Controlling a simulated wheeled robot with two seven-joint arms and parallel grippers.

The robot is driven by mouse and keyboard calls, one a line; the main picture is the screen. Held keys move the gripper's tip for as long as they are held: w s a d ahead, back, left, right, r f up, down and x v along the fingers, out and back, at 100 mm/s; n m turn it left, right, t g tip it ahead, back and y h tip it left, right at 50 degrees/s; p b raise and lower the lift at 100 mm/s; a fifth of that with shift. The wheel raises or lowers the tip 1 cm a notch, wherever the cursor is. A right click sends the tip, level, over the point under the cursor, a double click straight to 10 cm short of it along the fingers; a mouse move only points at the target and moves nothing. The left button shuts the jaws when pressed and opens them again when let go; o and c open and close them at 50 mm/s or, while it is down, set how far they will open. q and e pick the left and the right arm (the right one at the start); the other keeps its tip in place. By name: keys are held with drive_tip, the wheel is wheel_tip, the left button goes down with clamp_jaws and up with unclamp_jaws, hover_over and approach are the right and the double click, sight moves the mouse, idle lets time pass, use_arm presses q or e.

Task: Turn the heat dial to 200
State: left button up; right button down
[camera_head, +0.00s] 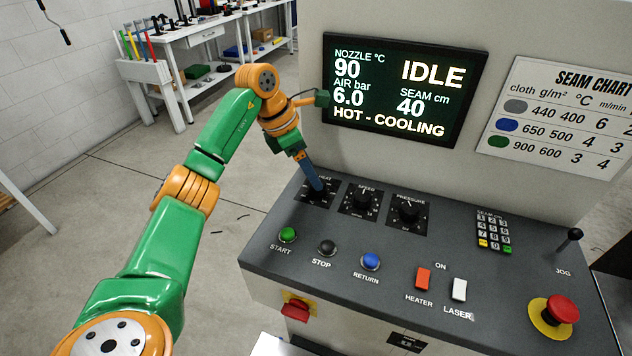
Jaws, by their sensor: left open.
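The heat dial (326,192) is at the left end of the row of three dials on the grey control panel. My left gripper (316,187) points down at this dial, with its blue fingers over it. The fingers hide most of the knob and its pointer, so I cannot read the setting or tell whether they touch it. The left gripper is open. The screen (404,90) reads nozzle 90 °C, air 6.0 bar, seam 40 cm, "IDLE" and "HOT - COOLING". My right gripper is out of view.
The speed dial (363,200) and pressure dial (408,212) sit to the right. Start (288,234), stop (327,247) and return (371,261) buttons lie in front. A keypad (494,232), heater switch (422,278) and red emergency button (560,309) are further right.

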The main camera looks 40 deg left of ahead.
use_arm(q)
drive_tip(key=x, duration=0.3)
drive_tip(key=shift+d+f, duration=0.1)
drive_tip(key=shift+f, duration=0.1)
clamp_jaws()
drive_tip(key=n+y, duration=0.1)
drive_tip(key=n, duration=0.1)
drive_tip(key=n+t+p, duration=0.1)
drive_tip(key=n, duration=0.2)
drive_tip(key=shift+d+y, duration=0.1)
drive_tip(key=shift+y, duration=0.3)
drive_tip(key=n+y, duration=0.2)
drive_tip(key=n, duration=0.3)
drive_tip(key=shift+d, duration=0.15)
drive_tip(key=n+y, duration=0.1)
drive_tip(key=n, duration=0.2)
drive_tip(key=n+g+y, duration=0.1)
drive_tip(key=n, duration=0.2)
drive_tip(key=shift+w+d+n, duration=0.1)
drive_tip(key=shift+d+n, duration=0.05)
drive_tip(key=shift+n, duration=0.25)
drive_tip(key=shift+w+n+g+y, duration=0.1)
drive_tip(key=shift+n+g+y, duration=0.3)
drive_tip(key=shift+n, duration=0.75)
drive_tip(key=shift+n+g+y, duration=0.2)
drive_tip(key=shift+n+g, duration=0.3)
drive_tip(key=shift+n, duration=0.65)
